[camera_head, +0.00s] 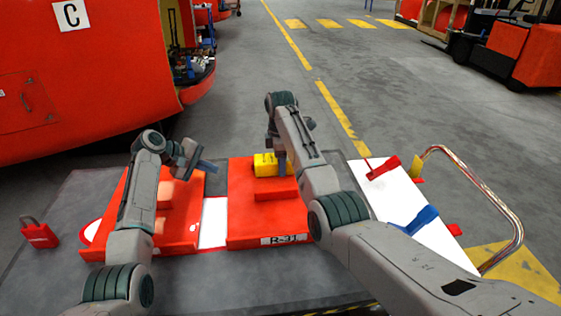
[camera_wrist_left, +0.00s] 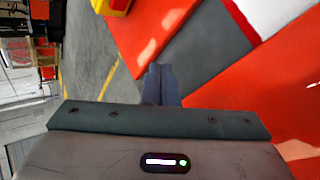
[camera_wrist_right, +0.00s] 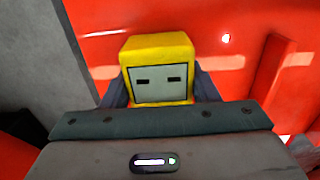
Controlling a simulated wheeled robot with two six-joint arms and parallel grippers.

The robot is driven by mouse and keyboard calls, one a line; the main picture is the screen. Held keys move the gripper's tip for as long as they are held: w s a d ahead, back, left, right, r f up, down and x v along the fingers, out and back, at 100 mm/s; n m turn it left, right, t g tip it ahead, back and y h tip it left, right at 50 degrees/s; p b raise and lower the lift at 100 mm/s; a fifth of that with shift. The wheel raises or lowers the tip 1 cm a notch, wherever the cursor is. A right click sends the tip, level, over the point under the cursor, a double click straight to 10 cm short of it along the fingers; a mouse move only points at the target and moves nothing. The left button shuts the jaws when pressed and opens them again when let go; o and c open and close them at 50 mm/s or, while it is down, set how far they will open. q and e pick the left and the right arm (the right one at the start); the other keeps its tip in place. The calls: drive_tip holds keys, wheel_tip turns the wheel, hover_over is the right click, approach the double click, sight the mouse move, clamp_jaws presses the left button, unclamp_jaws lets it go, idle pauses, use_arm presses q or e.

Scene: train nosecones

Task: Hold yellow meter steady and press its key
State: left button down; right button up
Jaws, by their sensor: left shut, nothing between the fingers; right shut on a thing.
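The yellow meter (camera_head: 264,165) sits at the back of the right-hand red panel (camera_head: 240,215). In the right wrist view the meter (camera_wrist_right: 160,48) shows a pale grey face with two dark slots; I cannot make out which part is its key. My right gripper (camera_head: 281,163) is shut on the meter, with one finger (camera_wrist_right: 160,92) on each side of it in the right wrist view. My left gripper (camera_head: 208,166) is shut and empty, left of the meter and apart from it. Its closed fingertips (camera_wrist_left: 160,75) show in the left wrist view.
A left-hand red panel (camera_head: 180,238) lies under my left arm. A red padlock (camera_head: 40,235) is at far left. A white board with red (camera_head: 383,168) and blue (camera_head: 420,219) handles and a bent metal rail (camera_head: 505,215) are at right. A large red nosecone (camera_head: 90,90) stands behind.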

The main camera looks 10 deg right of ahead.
sight(242, 174)
use_arm(q)
drive_tip(key=shift+s+d, duration=0.15)
drive_tip(key=shift+d, duration=1.95)
drive_tip(key=shift+s+d, duration=0.15)
drive_tip(key=shift+d, duration=1.9)
use_arm(e)
drive_tip(key=shift+f, duration=0.2)
use_arm(q)
drive_tip(key=shift+d, duration=0.1)
drive_tip(key=shift+d, duration=0.6)
drive_tip(key=shift+a+f, duration=0.1)
drive_tip(key=shift+a, duration=0.55)
use_arm(e)
drive_tip(key=shift+r, duration=0.1)
use_arm(q)
drive_tip(key=shift+a, duration=0.1)
